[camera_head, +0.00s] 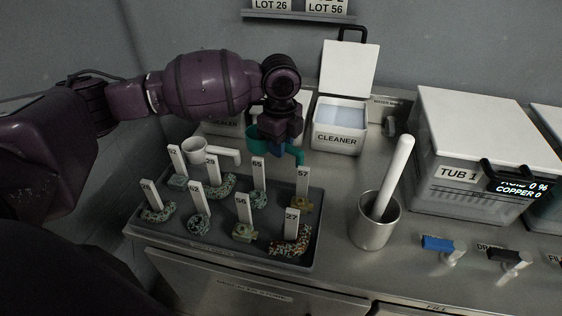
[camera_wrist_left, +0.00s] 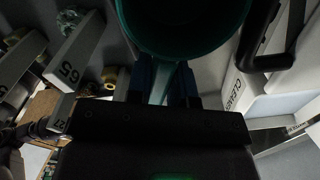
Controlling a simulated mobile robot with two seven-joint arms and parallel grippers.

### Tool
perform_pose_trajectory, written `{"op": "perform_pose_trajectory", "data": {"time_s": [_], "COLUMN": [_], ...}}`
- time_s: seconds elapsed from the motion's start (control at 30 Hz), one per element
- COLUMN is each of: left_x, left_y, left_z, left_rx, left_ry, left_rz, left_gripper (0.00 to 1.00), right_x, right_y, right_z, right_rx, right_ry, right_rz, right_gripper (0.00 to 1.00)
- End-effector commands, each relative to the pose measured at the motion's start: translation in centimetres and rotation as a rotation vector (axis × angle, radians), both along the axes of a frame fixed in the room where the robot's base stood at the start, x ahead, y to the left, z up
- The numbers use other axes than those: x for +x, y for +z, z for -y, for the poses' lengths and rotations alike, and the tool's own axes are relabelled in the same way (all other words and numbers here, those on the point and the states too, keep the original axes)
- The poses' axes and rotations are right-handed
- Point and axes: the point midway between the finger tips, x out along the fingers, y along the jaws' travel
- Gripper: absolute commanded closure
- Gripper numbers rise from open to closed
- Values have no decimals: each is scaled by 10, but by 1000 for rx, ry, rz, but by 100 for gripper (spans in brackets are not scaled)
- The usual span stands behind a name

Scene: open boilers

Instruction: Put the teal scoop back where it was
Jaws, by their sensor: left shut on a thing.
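The teal scoop (camera_head: 255,137) is in my left gripper (camera_head: 279,141), above the counter between the tray's back edge and the cleaner box. In the left wrist view, the round teal bowl (camera_wrist_left: 185,25) fills the top middle and its handle runs down between the fingers of the gripper (camera_wrist_left: 163,82). The gripper is shut on the handle and partly hides the scoop in the head view. Whether the scoop touches the counter cannot be told. My right gripper is not in view.
The open cleaner box (camera_head: 338,130) stands right of the gripper, the descaler box (camera_head: 222,127) left of it. A grey tray (camera_head: 180,233) holds numbered tags on speckled pieces. A white scoop (camera_head: 196,152) is behind it. A steel cup (camera_head: 375,226) with a white rod and Tub 1 (camera_head: 460,185) stand right.

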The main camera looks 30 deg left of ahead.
Motion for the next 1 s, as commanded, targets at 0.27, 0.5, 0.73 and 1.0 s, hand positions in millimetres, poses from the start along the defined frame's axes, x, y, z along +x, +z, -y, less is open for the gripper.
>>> {"op": "perform_pose_trajectory", "data": {"time_s": [0.27,0.5,0.73,1.0], "left_x": [-1,0,0,0], "left_y": [-42,-54,-55,-56], "left_z": [0,0,0,0], "left_rx": [0,0,0,0], "left_ry": [0,1,1,0], "left_rz": [-6,-1,-1,-1], "left_gripper": [100,100,100,54], "right_x": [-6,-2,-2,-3], "right_y": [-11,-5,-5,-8], "right_z": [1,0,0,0], "right_rx": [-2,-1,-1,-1], "right_ry": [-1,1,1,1], "right_rz": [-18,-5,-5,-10], "right_gripper": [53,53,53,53]}}
